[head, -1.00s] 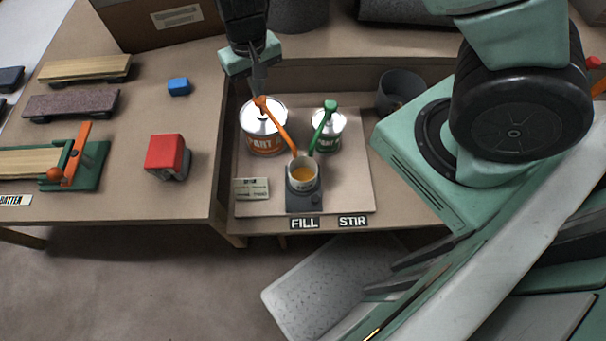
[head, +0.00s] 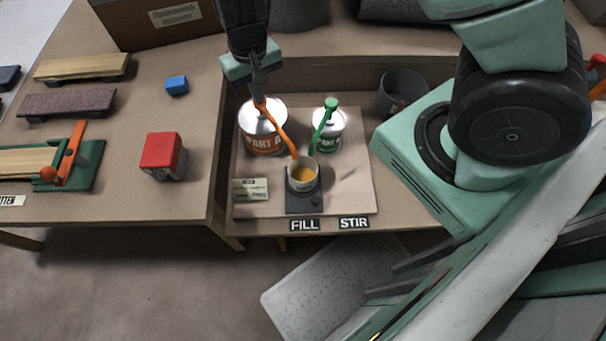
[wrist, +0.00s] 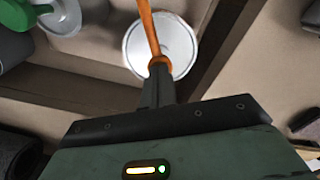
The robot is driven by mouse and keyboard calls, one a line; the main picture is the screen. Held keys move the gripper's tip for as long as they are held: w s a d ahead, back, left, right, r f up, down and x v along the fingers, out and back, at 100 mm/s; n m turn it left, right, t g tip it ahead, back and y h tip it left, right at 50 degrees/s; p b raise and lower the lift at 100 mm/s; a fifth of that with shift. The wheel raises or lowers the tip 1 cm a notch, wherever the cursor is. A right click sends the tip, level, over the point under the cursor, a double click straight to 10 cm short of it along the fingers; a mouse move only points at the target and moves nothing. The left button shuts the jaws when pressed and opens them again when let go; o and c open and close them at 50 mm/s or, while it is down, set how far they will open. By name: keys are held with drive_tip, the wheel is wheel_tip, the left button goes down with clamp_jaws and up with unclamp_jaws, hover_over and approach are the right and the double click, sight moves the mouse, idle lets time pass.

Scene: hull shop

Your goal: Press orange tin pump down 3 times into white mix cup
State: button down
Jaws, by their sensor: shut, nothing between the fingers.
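The orange tin (head: 263,141), labelled PART A, stands on the board with its white lid up. Its orange pump (head: 278,126) has a spout that slopes down to the white mix cup (head: 302,177). The cup sits on a dark scale (head: 304,201) and holds orange liquid. My gripper (head: 259,95) is shut and empty, with its fingertips at the top of the orange pump head. In the wrist view the fingertips (wrist: 158,72) meet the orange pump head (wrist: 158,61) above the round white lid; contact cannot be told for sure.
A tin with a green pump (head: 328,131) stands to the right of the orange one. A grey bucket (head: 402,90) is behind it. A small card (head: 250,190) lies left of the scale. FILL and STIR labels mark the front edge. The left bench holds a red block (head: 162,152) and clamped boards.

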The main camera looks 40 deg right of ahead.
drive_tip(key=shift+r+p, duration=1.3)
drive_tip(key=shift+r, duration=0.1)
wheel_tip(320, 180, up, 6)
drive_tip(key=p, duration=0.5)
drive_tip(key=shift+p, duration=0.4)
